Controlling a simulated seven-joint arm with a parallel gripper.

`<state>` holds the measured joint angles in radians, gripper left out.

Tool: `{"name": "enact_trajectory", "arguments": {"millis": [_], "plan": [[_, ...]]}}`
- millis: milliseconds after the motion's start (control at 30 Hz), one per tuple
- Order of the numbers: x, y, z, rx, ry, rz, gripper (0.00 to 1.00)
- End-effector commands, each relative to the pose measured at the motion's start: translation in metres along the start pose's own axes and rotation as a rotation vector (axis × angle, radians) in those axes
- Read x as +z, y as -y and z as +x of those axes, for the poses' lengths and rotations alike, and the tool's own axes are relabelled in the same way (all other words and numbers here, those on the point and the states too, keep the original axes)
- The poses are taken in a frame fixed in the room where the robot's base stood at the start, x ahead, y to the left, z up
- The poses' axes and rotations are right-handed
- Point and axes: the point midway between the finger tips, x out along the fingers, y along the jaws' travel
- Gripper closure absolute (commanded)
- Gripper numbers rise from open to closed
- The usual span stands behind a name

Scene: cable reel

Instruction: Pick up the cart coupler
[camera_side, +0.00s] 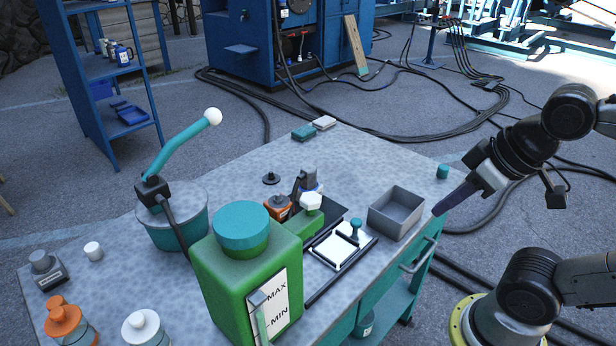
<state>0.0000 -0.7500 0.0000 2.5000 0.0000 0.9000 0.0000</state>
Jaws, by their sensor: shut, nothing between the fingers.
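My gripper (441,209) is at the right edge of the cart top, pointing down and left. Its dark fingers are shut and empty, near the grey open box. I cannot tell for certain which part is the cart coupler. Small fittings stand in a cluster at the middle of the cart: an orange part (277,207), a dark upright block (304,180) and a white knob (312,201). The large green jug in front partly hides this cluster. A teal-knobbed pin (355,229) stands on a framed white plate (336,250) to its right. My gripper is apart from all of these.
The green jug (240,275) with a teal cap stands tall in front. A teal pump bucket (172,228) with a raised lever (180,148) is left. The grey open box (394,212) and a small teal cylinder (443,171) are near my gripper. The cart's back middle is mostly clear.

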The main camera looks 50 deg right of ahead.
Motion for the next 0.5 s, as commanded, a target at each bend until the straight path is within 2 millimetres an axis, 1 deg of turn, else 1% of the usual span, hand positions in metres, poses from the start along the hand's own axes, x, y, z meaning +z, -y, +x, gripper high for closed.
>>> {"name": "enact_trajectory", "arguments": {"millis": [33, 167, 200, 267, 300, 367, 400, 467, 500], "plan": [[0.0000, 0.0000, 0.0000, 0.000, 0.000, 0.000, 0.95], [0.0000, 0.0000, 0.0000, 0.000, 0.000, 0.000, 0.71], [0.0000, 0.0000, 0.0000, 0.000, 0.000, 0.000, 0.64], [0.0000, 0.0000, 0.0000, 0.000, 0.000, 0.000, 0.53], [0.0000, 0.0000, 0.0000, 0.000, 0.000, 0.000, 0.46], [0.0000, 0.0000, 0.0000, 0.000, 0.000, 0.000, 0.35], [0.0000, 0.0000, 0.0000, 0.000, 0.000, 0.000, 0.28], [0.0000, 0.0000, 0.0000, 0.000, 0.000, 0.000, 0.17], [0.0000, 0.0000, 0.0000, 0.000, 0.000, 0.000, 0.14]]}}
